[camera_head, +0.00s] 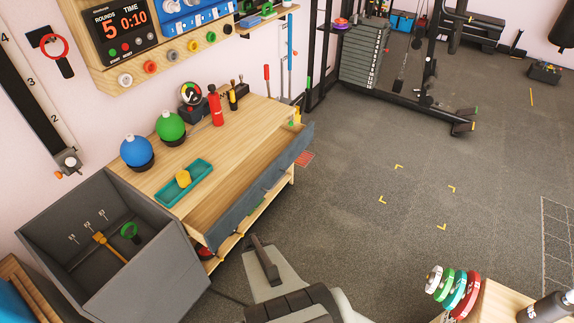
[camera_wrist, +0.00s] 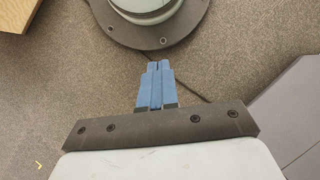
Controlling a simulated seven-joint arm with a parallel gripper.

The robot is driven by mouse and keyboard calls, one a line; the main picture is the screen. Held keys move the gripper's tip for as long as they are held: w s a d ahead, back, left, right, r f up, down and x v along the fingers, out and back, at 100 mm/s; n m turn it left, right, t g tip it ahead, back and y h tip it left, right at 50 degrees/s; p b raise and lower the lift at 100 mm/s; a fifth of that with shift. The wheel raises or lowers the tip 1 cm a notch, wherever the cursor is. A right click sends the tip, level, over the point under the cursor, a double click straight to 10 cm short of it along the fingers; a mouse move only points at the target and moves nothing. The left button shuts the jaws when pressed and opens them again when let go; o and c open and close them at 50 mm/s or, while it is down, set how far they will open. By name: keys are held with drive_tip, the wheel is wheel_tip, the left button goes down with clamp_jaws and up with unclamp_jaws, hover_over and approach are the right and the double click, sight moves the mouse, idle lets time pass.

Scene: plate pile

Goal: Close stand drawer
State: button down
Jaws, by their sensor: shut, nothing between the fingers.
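The wooden stand (camera_head: 152,181) is against the wall at left centre in the head view. Its drawer (camera_head: 262,187), with a dark grey front, is pulled out along the stand's right side, and its wooden inside shows. My gripper (camera_wrist: 158,65) shows in the wrist view with its blue fingers together and nothing between them. It points over bare floor and touches nothing there. In the head view my arm is at the bottom centre, in front of the drawer and apart from it; the fingers cannot be made out there.
A grey open bin (camera_head: 150,273) stands at the stand's near end. Blue (camera_head: 136,151) and green (camera_head: 170,126) balls, a teal tray (camera_head: 196,172) and a red bottle (camera_head: 215,107) are on the stand top. Weight plates (camera_head: 470,292) stand at lower right. The middle floor is clear.

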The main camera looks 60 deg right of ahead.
drive_tip(key=d+r+m+t, duration=0.1)
drive_tip(key=d+m+t, duration=0.55)
drive_tip(key=d, duration=1.05)
drive_tip(key=d+r+m+t, duration=0.1)
drive_tip(key=d+m+t, duration=0.5)
drive_tip(key=d, duration=1.2)
drive_tip(key=m+t+h, duration=0.3)
drive_tip(key=m+t, duration=0.7)
drive_tip(key=m, duration=0.6)
approach(281, 158)
drive_tip(key=w, duration=0.6)
drive_tip(key=shift+w+a, duration=0.1)
drive_tip(key=shift+w, duration=0.3)
